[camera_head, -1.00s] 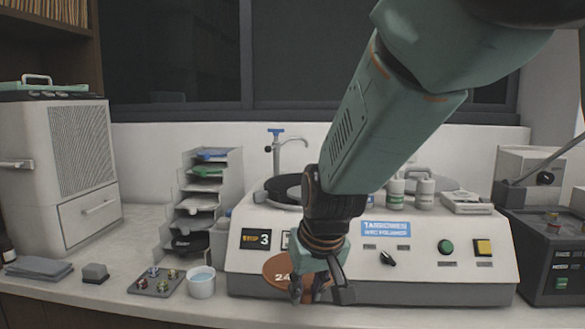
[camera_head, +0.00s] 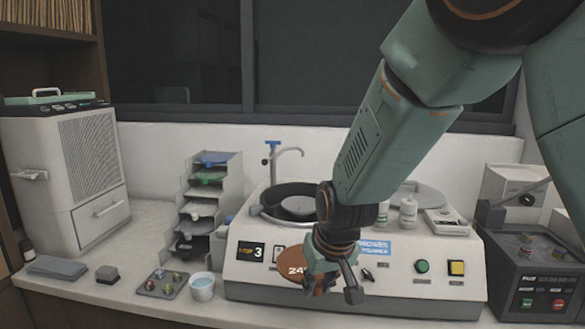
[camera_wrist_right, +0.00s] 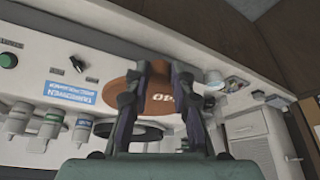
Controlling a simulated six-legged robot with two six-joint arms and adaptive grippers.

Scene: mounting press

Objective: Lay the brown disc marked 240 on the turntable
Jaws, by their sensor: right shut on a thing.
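The brown disc marked 240 (camera_head: 294,267) is held by its edge in my right gripper (camera_head: 322,288), in front of the machine's sloped front panel. In the head view the "24" shows and the gripper hides the disc's right part. In the right wrist view, the fingers (camera_wrist_right: 166,75) are shut on the disc (camera_wrist_right: 120,95), whose number reads upside down. The turntable (camera_head: 299,207) is a grey round plate inside a dark bowl on top of the machine, behind and above the disc; my arm partly covers the bowl's right side. My left gripper is not in view.
Bottles (camera_head: 408,210) and a white box (camera_head: 446,222) stand on the machine's right side. A blue-handled tap (camera_head: 273,160) rises behind the bowl. A rack of discs (camera_head: 208,205), a white cup (camera_head: 202,287) and a small tray (camera_head: 163,284) stand to the left.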

